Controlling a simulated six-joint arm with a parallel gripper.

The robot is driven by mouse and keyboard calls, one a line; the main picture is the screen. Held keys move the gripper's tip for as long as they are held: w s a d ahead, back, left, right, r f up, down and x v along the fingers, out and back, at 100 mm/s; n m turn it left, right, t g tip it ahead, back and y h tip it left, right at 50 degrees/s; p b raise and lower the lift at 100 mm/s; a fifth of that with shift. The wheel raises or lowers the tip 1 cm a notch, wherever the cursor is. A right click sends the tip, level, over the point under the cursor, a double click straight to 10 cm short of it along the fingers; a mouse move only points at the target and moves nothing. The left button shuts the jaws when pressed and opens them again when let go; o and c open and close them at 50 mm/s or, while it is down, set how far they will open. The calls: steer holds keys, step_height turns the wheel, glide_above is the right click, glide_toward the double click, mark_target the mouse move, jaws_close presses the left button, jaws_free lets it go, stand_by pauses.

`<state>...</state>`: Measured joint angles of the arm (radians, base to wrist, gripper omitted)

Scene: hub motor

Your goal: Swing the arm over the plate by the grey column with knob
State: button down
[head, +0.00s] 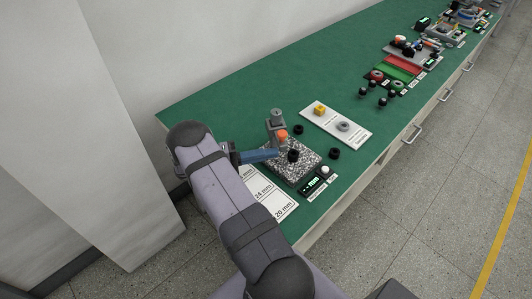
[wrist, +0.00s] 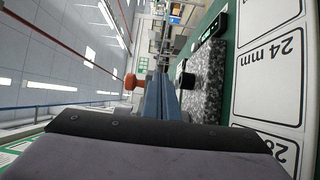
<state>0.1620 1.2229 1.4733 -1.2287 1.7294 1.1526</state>
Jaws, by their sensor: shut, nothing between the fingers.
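The speckled granite plate (head: 309,158) lies on the green bench, and its face shows at the right in the wrist view (wrist: 205,92). The grey column with knob (head: 277,117) stands at the plate's back left edge. An orange part (head: 282,134) sits low in front of the column; an orange knob-like piece also shows left of the fingers in the wrist view (wrist: 131,82). A black round part (head: 293,155) is over the plate. My gripper (head: 276,154) has its blue fingers closed and empty, tips beside the plate's left part; contact cannot be told. It also shows in the wrist view (wrist: 161,82).
A small display box (head: 317,181) stands at the plate's front right. White size cards (head: 262,191) lie at the front left. A white tray (head: 337,125) holds a yellow part and a grey ring. Black round pieces (head: 334,153) lie nearby. Bare bench (head: 220,110) extends behind.

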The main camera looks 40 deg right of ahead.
steer(key=shift+s, duration=0.1)
steer(key=s+n+t, duration=0.1)
steer(key=d+n+t+h+p, duration=0.1)
steer(key=t, duration=0.1)
steer(key=s+d+n+t+h, duration=0.1)
steer(key=t, duration=0.1)
steer(key=shift+s+d+n, duration=0.15)
steer(key=shift+s+n, duration=0.2)
steer(key=shift+n, duration=0.05)
steer(key=shift+s+d+f+t+b, duration=0.1)
steer(key=shift+s+d+t+b, duration=0.25)
steer(key=shift+d, duration=0.3)
steer(key=shift+s+d, duration=0.2)
steer(key=shift+d, duration=0.15)
steer(key=shift+r, duration=0.2)
